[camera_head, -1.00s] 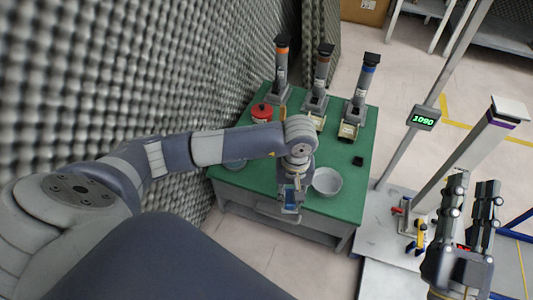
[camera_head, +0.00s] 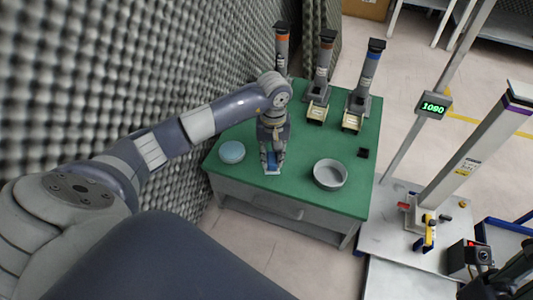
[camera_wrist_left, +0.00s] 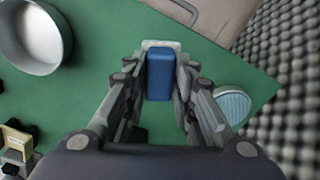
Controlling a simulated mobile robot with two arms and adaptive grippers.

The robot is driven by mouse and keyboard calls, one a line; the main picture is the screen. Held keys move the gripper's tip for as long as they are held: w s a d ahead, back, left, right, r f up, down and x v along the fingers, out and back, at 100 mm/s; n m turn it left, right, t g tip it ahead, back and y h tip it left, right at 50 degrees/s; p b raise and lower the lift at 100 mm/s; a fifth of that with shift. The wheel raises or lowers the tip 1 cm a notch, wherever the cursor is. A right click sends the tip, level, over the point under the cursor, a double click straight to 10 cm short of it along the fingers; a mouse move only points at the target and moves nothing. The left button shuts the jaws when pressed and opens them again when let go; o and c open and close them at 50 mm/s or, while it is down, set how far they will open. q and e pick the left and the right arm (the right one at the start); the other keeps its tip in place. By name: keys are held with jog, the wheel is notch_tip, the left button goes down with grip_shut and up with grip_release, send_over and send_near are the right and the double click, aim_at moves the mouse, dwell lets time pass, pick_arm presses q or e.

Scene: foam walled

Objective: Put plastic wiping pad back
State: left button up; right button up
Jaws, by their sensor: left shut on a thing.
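My left gripper (camera_head: 272,160) points down over the front left part of the green table. It is shut on a blue block-shaped pad (camera_wrist_left: 160,73), likely the plastic wiping pad. A pale flat piece (camera_wrist_left: 163,44) shows at the pad's far end in the left wrist view; I cannot tell whether it is joined to the pad or lies under it. A round light-blue ribbed disc in a pale dish (camera_head: 232,152) stands just left of the gripper; it also shows in the left wrist view (camera_wrist_left: 234,103). Only a dark part, likely my right gripper (camera_head: 515,272), shows at bottom right.
A grey bowl (camera_head: 330,174) stands to the right on the green table (camera_head: 300,207). A small black item (camera_head: 363,153) lies beyond it. Several grey-bodied units with coloured bands line the back (camera_head: 364,85). The foam wall (camera_head: 80,90) is close on the left.

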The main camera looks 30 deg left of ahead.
pick_arm(q)
jog(key=a, duration=0.1)
jog(key=w+a, duration=0.2)
jog(key=shift+a+f+b, duration=0.1)
jog(key=shift+f+b, duration=0.2)
jog(key=shift+b, duration=0.1)
notch_tip(320, 180, down, 3)
jog(key=shift+r+b, duration=0.1)
jog(key=shift+b, duration=0.65)
jog(key=shift+f, duration=0.35)
jog(key=shift+a+r, duration=0.1)
jog(key=o, duration=1)
